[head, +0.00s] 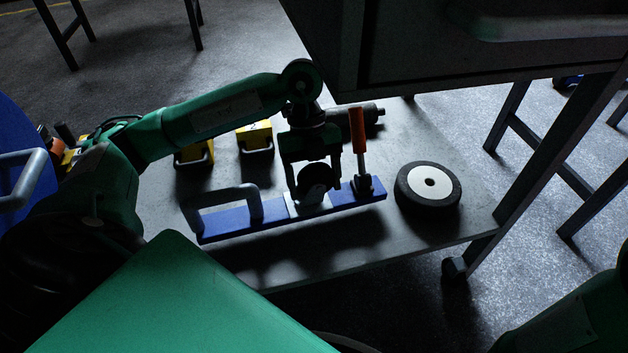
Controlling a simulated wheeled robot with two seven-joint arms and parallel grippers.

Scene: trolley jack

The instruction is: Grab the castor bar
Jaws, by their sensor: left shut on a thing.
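The fingers hide some of that part. A dark shadow lies in front of the bar; I cannot tell if it is lifted. My right gripper is out of view.
A black wheel with a white hub (430,184) lies right of the bar on the grey shelf (440,235). Two yellow blocks (255,137) with handles stand behind, left of my gripper. A dark cabinet (480,60) overhangs the back right. Table legs stand at right.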

